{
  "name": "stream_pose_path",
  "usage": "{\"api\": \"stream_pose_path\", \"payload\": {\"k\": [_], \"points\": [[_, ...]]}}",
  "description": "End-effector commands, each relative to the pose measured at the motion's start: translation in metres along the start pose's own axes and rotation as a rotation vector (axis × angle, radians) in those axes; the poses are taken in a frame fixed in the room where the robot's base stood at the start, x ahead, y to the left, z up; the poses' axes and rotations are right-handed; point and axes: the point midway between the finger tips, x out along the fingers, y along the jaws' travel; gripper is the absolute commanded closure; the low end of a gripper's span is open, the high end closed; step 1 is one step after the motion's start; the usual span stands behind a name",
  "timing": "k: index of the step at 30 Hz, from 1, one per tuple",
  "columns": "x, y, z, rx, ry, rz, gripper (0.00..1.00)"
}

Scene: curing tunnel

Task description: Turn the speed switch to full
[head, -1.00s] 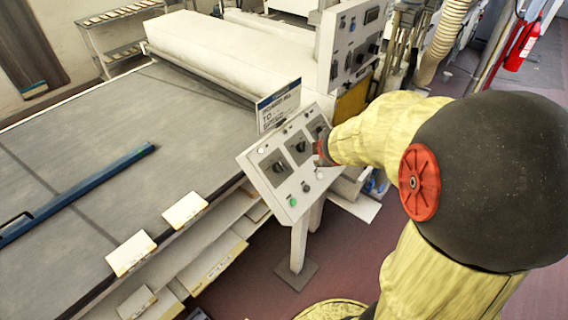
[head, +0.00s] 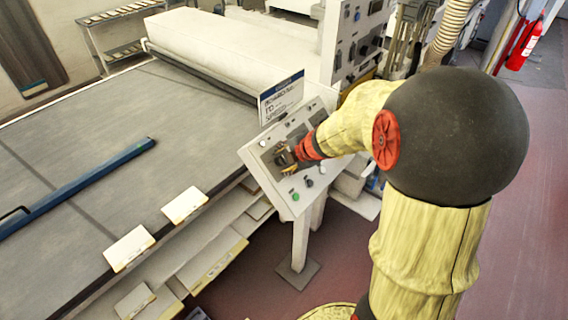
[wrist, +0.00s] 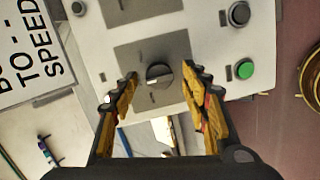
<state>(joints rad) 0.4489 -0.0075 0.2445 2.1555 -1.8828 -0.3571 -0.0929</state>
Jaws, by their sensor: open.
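The tilted control panel (head: 258,160) stands on a post beside the long table. In the wrist view a dark rotary switch knob (wrist: 159,76) sits on a grey plate, with its pointer line toward the right. I cannot read the label by it, so I cannot tell which switch it is. A second grey plate (wrist: 130,8) is partly cut off at the top. My gripper (wrist: 160,80) is open, its yellow-padded fingers on either side of the knob with gaps showing. In the head view my gripper (head: 286,157) is at the panel and hides part of the switches.
A green button (wrist: 244,69) and a dark button (wrist: 239,14) are beside the knob. A sign (head: 281,97) stands behind the panel. The grey table (head: 110,110) holds a blue bar (head: 90,185). A taller control box (head: 362,35) stands behind.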

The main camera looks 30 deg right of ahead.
Motion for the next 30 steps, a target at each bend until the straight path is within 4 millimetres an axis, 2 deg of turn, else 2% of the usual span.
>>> {"api": "stream_pose_path", "payload": {"k": [3, 11, 30], "points": [[0.0068, 0.0, 0.0001, 0.0, 0.0, 0.0, 0.54], [0.0069, 0.001, 0.0003, 0.001, -0.001, 0.001, 0.54], [0.0068, 0.0007, 0.0003, 0.001, -0.001, 0.001, 0.9]]}}
